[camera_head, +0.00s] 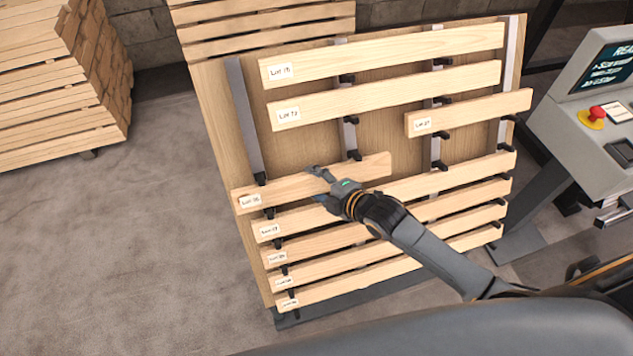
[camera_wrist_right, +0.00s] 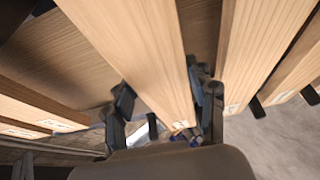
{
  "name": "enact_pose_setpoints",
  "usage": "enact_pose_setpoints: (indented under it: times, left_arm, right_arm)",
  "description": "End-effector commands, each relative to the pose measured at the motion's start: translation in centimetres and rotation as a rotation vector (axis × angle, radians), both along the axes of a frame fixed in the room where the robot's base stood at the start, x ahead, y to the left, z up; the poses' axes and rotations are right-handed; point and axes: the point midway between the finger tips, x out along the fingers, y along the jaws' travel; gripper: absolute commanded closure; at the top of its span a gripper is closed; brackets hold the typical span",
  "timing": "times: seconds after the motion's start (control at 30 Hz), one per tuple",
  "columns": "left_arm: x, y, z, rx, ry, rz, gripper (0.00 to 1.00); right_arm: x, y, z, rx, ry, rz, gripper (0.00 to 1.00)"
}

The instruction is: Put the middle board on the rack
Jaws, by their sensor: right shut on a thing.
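The rack (camera_head: 222,118) is a tilted wooden panel with grey uprights and black pegs, carrying several labelled boards. My right gripper (camera_head: 320,187) is shut across a short pale board (camera_head: 287,188) in the left half of the rack, below the two long upper boards. The board's label is at its left end. In the right wrist view, the fingers (camera_wrist_right: 166,108) straddle this board (camera_wrist_right: 140,45). I cannot tell whether it rests on pegs or is held just in front of them. My left gripper is not in view.
Another short board (camera_head: 475,109) sits on the rack's right half, with open panel to its left. Long boards (camera_head: 390,243) fill the lower rows closely. A stack of boards (camera_head: 60,80) stands at left, a console (camera_head: 590,115) at right. Floor at left is clear.

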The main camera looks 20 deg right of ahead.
Motion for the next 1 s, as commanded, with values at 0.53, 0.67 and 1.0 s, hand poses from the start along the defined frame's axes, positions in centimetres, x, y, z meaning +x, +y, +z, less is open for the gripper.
enact_pose_setpoints:
  times: [0.53,0.67,1.0]
  left_arm:
    - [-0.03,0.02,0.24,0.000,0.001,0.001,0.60]
    - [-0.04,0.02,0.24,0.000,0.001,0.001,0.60]
    - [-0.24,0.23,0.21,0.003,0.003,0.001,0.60]
  right_arm:
    - [-0.06,-0.02,-0.14,0.000,-0.002,0.000,0.20]
    - [-0.08,-0.01,-0.15,0.000,-0.001,0.000,0.18]
    - [-0.93,-0.48,0.04,-0.003,0.002,0.001,0.18]
